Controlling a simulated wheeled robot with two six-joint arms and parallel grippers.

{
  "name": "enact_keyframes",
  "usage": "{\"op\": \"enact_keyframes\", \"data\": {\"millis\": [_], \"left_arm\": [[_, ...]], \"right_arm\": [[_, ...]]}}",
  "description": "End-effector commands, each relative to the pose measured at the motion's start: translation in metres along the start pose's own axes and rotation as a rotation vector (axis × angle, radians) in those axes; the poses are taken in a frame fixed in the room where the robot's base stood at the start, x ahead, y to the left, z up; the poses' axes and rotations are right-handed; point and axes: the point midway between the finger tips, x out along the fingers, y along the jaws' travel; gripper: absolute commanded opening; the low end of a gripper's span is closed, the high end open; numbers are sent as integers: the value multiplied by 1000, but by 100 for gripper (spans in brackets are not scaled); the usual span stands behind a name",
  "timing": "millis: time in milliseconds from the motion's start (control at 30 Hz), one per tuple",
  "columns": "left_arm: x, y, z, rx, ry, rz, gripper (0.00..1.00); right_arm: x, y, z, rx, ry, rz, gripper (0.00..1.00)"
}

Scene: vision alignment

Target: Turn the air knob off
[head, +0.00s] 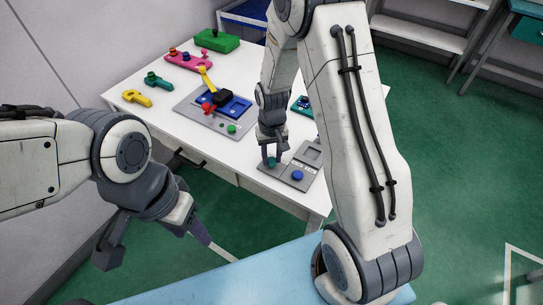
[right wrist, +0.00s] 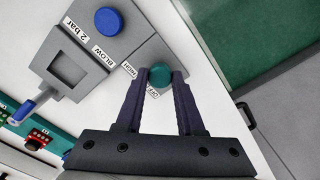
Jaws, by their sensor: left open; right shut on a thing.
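A teal round knob (right wrist: 160,76) sits on a grey panel (right wrist: 128,52) beside labels that appear to read "OFF", "HIGH" and "BLOW". My right gripper (right wrist: 162,80) is shut on this knob, with one finger on either side of it. In the head view the right gripper (head: 271,158) points down at the teal knob (head: 271,163) on the grey panel (head: 306,151) near the table's front edge. A blue knob (right wrist: 109,21) is on the same panel, near a "2 bar" label. My left gripper (head: 155,245) is open and empty, off the table's front left side.
The white table (head: 150,118) also holds a grey board (head: 188,106) with blue and yellow parts, a yellow piece (head: 136,98), a pink block (head: 184,60) and a green box (head: 217,40). A light blue surface (head: 220,285) lies in front.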

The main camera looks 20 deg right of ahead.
Motion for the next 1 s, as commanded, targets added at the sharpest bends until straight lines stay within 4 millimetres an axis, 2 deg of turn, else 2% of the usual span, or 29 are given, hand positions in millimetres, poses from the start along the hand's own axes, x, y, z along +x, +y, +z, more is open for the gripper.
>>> {"op": "enact_keyframes", "data": {"millis": [67,100,133,167,467,567,667,1000], "left_arm": [[0,0,0,0,0,0,50],[0,0,0,0,0,0,50],[0,0,0,0,0,0,50],[0,0,0,0,0,0,50],[0,0,0,0,0,0,50],[0,0,0,0,0,0,50],[1,0,0,0,0,0,50],[2,0,0,0,0,0,50]], "right_arm": [[-1,0,-2,-2,6,0,0],[-1,0,-2,-2,6,0,48],[-1,0,-2,-2,6,0,60],[-1,0,-2,-2,5,0,67],[-1,0,-1,0,2,0,67],[-7,0,-1,0,3,0,67],[-21,0,-2,0,6,0,67],[-86,0,-2,-1,7,0,67]]}}
